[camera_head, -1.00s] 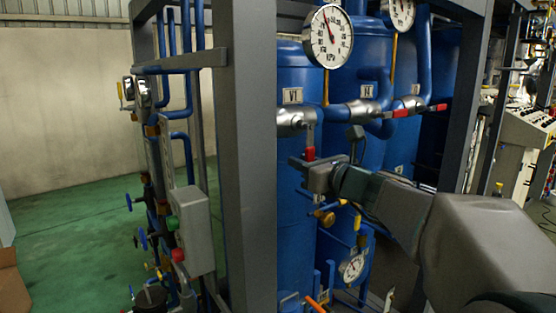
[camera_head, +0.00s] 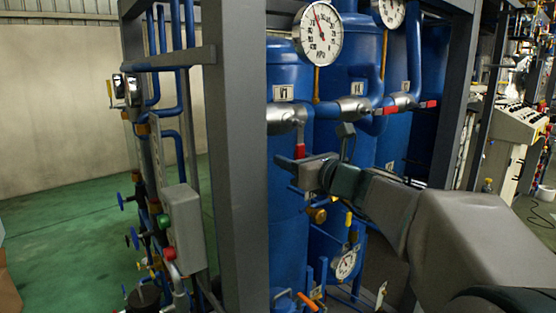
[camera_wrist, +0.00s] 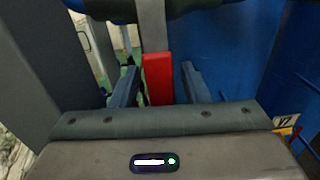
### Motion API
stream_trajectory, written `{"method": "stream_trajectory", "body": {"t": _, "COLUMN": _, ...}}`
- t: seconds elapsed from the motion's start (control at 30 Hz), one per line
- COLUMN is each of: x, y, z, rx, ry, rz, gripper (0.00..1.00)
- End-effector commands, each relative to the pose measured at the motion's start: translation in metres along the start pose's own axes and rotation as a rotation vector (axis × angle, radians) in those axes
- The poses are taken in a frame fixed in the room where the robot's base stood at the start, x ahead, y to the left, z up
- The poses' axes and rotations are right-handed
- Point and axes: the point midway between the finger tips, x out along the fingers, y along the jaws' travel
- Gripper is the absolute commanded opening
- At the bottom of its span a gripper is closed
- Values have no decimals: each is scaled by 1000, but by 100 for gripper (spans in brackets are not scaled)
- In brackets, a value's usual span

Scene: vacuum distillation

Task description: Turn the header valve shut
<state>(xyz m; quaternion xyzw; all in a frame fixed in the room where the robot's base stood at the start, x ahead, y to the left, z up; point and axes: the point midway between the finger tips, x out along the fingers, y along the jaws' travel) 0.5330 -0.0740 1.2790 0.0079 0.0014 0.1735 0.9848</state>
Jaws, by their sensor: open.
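The header valve with the red handle (camera_head: 300,151) sits on the silver pipe fitting (camera_head: 287,116) by the leftmost blue tank. Its handle hangs straight down. In the wrist view the red handle (camera_wrist: 157,78) stands between my two open fingers, with a visible gap at least on the right side. My gripper (camera_head: 284,163) is at the handle's lower end in the head view, its fingers partly hidden there. In the wrist view my gripper (camera_wrist: 162,86) is open and not closed on the handle. The valve body is cut off at the top.
Other red valve handles (camera_head: 388,110) lie level along the header to the right. A pressure gauge (camera_head: 318,34) hangs above. A grey frame post (camera_head: 239,150) stands close left of the valve. Blue tanks (camera_head: 290,200) fill the space behind, with small pipes and a lower gauge (camera_head: 346,264).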

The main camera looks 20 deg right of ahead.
Motion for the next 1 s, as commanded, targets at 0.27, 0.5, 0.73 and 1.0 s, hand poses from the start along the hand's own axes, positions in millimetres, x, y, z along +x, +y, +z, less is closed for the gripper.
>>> {"method": "stream_trajectory", "body": {"t": 0.27, "x": -44, "y": -1, "z": 0, "rx": -2, "ry": -4, "rz": -4, "gripper": 42}}
{"method": "stream_trajectory", "body": {"t": 0.5, "x": -99, "y": 0, "z": 0, "rx": -1, "ry": -4, "rz": -3, "gripper": 42}}
{"method": "stream_trajectory", "body": {"t": 0.73, "x": -130, "y": 0, "z": 0, "rx": 1, "ry": -2, "rz": -2, "gripper": 42}}
{"method": "stream_trajectory", "body": {"t": 1.0, "x": -136, "y": 0, "z": 0, "rx": 1, "ry": 0, "rz": 0, "gripper": 42}}
